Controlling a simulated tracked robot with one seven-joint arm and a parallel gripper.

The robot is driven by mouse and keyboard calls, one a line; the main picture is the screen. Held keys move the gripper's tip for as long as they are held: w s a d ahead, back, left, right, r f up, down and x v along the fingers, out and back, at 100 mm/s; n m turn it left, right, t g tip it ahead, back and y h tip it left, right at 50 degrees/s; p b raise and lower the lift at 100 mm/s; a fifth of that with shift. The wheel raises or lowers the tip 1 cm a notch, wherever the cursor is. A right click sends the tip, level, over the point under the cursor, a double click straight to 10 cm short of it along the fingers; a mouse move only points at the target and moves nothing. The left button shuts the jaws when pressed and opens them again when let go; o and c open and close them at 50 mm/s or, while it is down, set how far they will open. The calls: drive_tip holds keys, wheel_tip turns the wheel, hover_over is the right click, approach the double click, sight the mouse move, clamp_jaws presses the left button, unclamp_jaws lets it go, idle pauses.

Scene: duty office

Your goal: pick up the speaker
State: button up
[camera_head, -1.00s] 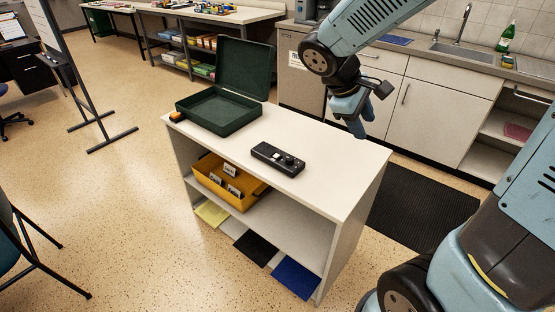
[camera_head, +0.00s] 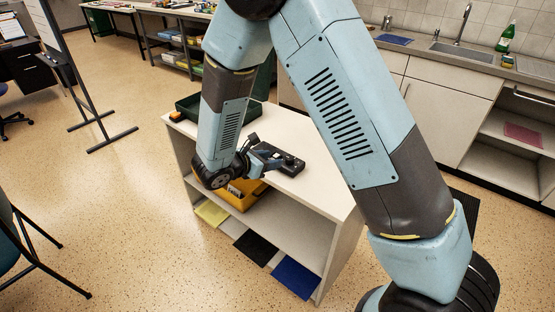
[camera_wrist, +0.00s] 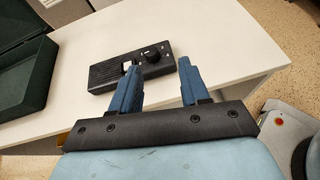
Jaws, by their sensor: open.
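The speaker, a flat black box with a round knob and a small white part on top (camera_wrist: 105,75), lies on the white table top. In the head view the speaker (camera_head: 291,161) is partly covered by my gripper. My gripper (camera_wrist: 158,66) is open, with its two blue fingers pointing at the speaker from the near side. In the wrist view the left finger overlaps the speaker and the right finger is just past its right end. The knob shows between them. I cannot tell whether they touch it. The gripper also shows in the head view (camera_head: 272,160).
A green open case (camera_wrist: 28,75) stands left of the speaker on the white-topped shelf unit (camera_head: 320,190). A small orange object (camera_head: 175,116) is at the table's left edge. A yellow bin (camera_head: 248,197) sits on the shelf below. The table top right of the speaker is clear.

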wheel_tip(320, 180, down, 3)
drive_tip(key=a+n+t, duration=0.1)
drive_tip(key=a+n, duration=0.1)
drive_tip(key=a, duration=0.1)
approach(288, 159)
drive_tip(key=w+d, duration=0.1)
drive_tip(key=w+d+f, duration=0.1)
drive_tip(key=shift+w+d+f+y, duration=0.15)
drive_tip(key=shift+w+y, duration=0.2)
drive_tip(key=shift+y, duration=0.05)
drive_tip(key=shift+x, duration=2.65)
drive_tip(key=shift+s+d, duration=0.1)
drive_tip(key=shift+d, duration=0.05)
clamp_jaws()
